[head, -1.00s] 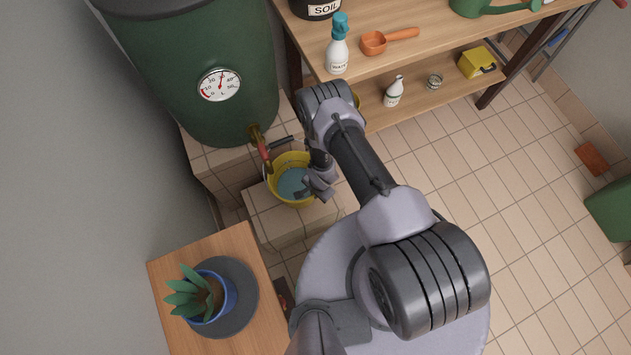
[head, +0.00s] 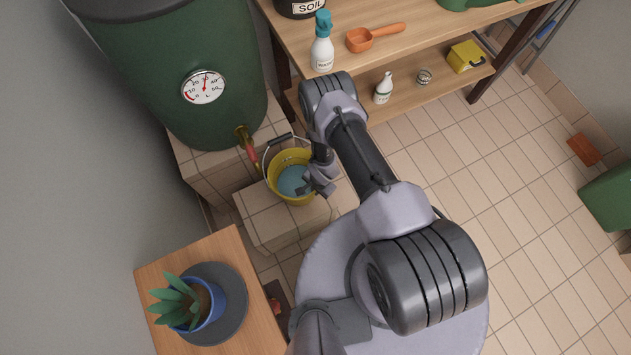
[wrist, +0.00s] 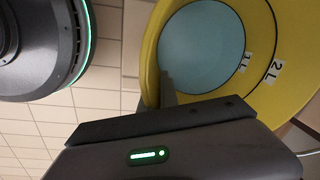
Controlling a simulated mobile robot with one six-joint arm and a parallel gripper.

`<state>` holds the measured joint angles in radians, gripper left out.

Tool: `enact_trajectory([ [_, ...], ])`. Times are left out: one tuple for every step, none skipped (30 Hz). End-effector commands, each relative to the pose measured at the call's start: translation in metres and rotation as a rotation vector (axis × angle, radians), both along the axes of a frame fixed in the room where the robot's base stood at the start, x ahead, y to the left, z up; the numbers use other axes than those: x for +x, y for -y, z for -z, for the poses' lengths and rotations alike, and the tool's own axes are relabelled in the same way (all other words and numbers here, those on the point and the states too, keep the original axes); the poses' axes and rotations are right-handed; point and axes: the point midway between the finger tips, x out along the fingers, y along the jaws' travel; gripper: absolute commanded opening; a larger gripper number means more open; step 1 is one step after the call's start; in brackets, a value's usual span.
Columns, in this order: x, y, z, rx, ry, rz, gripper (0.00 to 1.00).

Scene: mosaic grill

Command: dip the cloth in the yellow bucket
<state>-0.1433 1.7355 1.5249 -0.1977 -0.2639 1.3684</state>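The yellow bucket (head: 275,183) stands on a tiled ledge below the tap, with blue water in it. In the wrist view, the bucket (wrist: 287,75) shows "1 L" and "2 L" marks inside. My gripper (head: 318,188) is at the bucket's right side, overlapping its rim. In the wrist view, one dark finger (wrist: 168,90) shows against the rim and water. Whether it touches or grips the rim is unclear, and the opening between the fingers is hidden. I see no cloth in either view.
A green tank (head: 200,60) with a gauge and brass tap (head: 243,133) stands beside the bucket. The wooden shelf (head: 440,85) holds a spray bottle (head: 321,45) and an orange scoop (head: 362,40). A plant table (head: 240,255) is at lower left. Tiled floor at right is mostly clear.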

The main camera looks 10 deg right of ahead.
Motion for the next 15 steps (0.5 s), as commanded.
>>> enact_trajectory([
  [0.000, 0.000, 0.000, 0.000, 0.000, 0.000, 0.16],
  [0.000, 0.000, 0.000, 0.000, 0.000, 0.000, 0.22],
  [0.000, 0.000, 0.000, 0.000, 0.000, -0.001, 0.28],
  [0.000, 0.000, 0.000, 0.000, 0.000, -0.001, 0.28],
  [0.000, 0.000, 0.000, 0.000, 0.000, -0.001, 0.28],
  [0.000, 0.000, 0.000, 0.000, 0.000, -0.001, 0.28],
  [0.000, 0.000, 0.000, 0.000, 0.000, -0.001, 0.28],
  [0.000, 0.000, 0.000, 0.000, 0.000, -0.001, 0.28],
  [0.000, 0.000, 0.000, 0.000, 0.000, -0.001, 0.28],
  [0.000, 0.000, 0.000, 0.000, 0.000, -0.001, 0.28],
  [0.000, 0.000, 0.000, 0.000, 0.000, -0.001, 0.28],
  [0.000, 0.000, -0.002, 0.000, 0.000, -0.001, 0.28],
  [0.000, 0.000, -0.004, 0.000, 0.000, -0.001, 0.28],
  [0.000, 0.000, -0.007, 0.000, 0.000, -0.001, 0.28],
  [0.000, 0.000, -0.013, 0.000, 0.000, 0.000, 0.28],
])
